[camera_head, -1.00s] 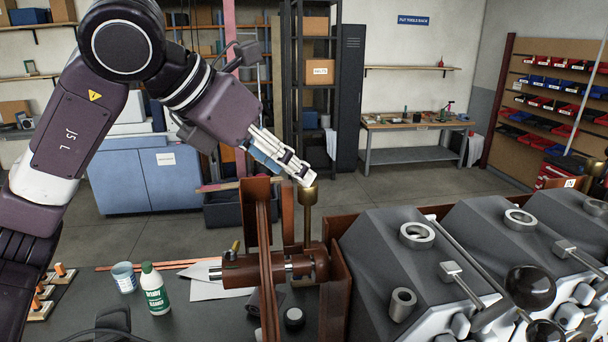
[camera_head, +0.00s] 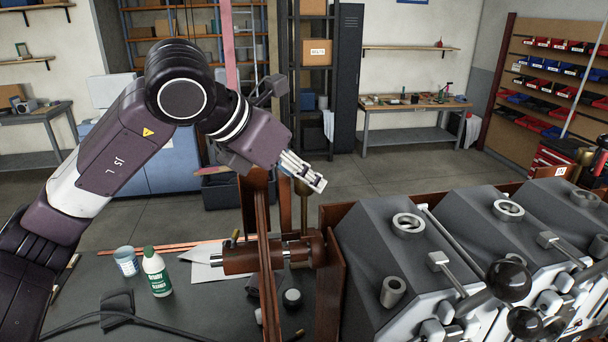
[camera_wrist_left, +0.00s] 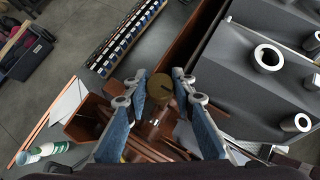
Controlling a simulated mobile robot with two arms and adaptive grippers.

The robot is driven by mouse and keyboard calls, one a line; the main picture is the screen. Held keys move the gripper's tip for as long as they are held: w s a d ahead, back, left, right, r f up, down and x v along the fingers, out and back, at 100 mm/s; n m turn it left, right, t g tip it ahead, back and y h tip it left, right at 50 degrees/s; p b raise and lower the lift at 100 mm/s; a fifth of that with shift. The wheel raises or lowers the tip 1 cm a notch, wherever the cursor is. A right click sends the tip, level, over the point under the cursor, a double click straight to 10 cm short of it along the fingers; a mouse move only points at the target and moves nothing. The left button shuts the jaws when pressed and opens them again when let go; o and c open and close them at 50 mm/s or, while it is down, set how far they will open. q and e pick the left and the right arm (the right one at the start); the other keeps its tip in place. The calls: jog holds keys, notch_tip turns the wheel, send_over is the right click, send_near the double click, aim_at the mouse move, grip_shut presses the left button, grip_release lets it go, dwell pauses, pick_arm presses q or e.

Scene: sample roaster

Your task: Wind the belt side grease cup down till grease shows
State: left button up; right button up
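The brass grease cup (camera_head: 302,190) stands upright on a stem above the brown shaft bearing (camera_head: 318,246), beside the belt (camera_head: 264,250). In the left wrist view its round brass top (camera_wrist_left: 159,89) shows with a dark mark on it. My left gripper (camera_head: 316,182) is at the cup's top and partly covers it in the head view. In the left wrist view its fingers (camera_wrist_left: 161,82) are apart, one on each side of the top, with small gaps seeming to show. I cannot tell the height between fingertips and cup. No grease is visible. My right gripper is not in view.
Grey roaster housings (camera_head: 385,240) with levers and black knobs stand close on the right. A black cable lies in front.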

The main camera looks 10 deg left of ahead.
pick_arm(q)
grip_shut()
jog(key=shift+m, duration=0.3)
